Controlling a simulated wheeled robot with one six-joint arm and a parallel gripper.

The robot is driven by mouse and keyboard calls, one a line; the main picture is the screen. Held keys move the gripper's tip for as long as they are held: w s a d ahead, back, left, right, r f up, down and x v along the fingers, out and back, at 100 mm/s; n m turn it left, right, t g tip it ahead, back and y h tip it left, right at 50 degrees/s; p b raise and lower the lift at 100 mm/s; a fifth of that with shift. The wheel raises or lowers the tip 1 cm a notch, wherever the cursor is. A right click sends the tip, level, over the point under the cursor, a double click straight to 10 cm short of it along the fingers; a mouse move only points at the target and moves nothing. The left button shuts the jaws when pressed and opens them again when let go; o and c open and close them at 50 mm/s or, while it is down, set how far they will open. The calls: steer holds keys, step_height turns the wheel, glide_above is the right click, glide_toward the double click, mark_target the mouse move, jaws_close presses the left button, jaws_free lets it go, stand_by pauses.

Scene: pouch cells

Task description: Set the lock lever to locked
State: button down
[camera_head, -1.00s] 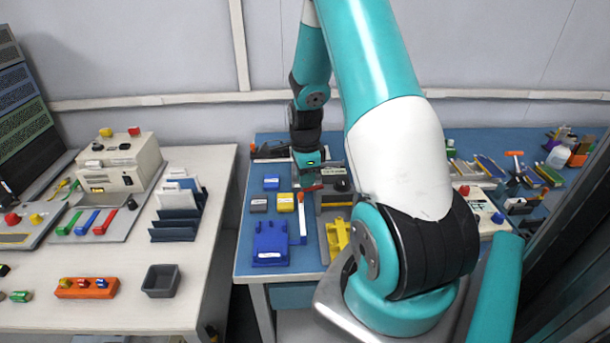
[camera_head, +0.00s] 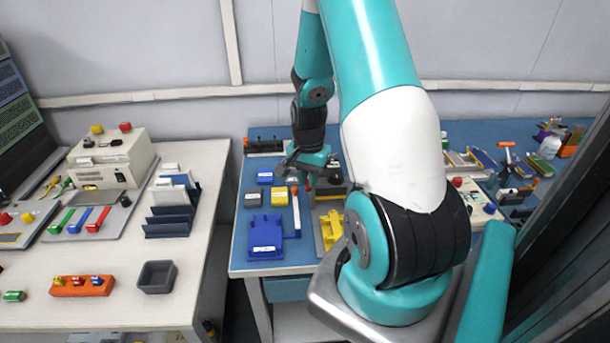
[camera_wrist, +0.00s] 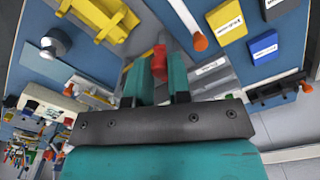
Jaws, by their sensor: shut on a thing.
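The red lever handle (camera_wrist: 160,62) shows in the wrist view between the tips of my teal fingers (camera_wrist: 157,84), which are shut on it. A grey metal fixture with a white label (camera_wrist: 213,72) lies right beside it. In the head view my gripper (camera_head: 307,178) is low over the blue bench, at the back of the grey fixture (camera_head: 331,188). A small piece of red shows under it there. The lever's pivot and any lock marking are hidden or too small to read.
A yellow bracket (camera_head: 331,230), a blue holder (camera_head: 265,235) and an orange-tipped white tool (camera_head: 296,212) lie in front of my gripper. A dark rack (camera_head: 265,146) stands behind.

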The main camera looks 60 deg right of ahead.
steer(key=shift+s+d+n, duration=0.15)
steer(key=shift+s+n, duration=0.15)
steer(key=shift+n, duration=0.6)
steer(key=c, duration=1.1)
jaws_free()
steer(key=shift+o, duration=0.2)
steer(key=shift+r, duration=0.1)
step_height(320, 180, up, 17)
steer(key=shift+r+b, duration=0.15)
steer(key=shift+b, duration=0.25)
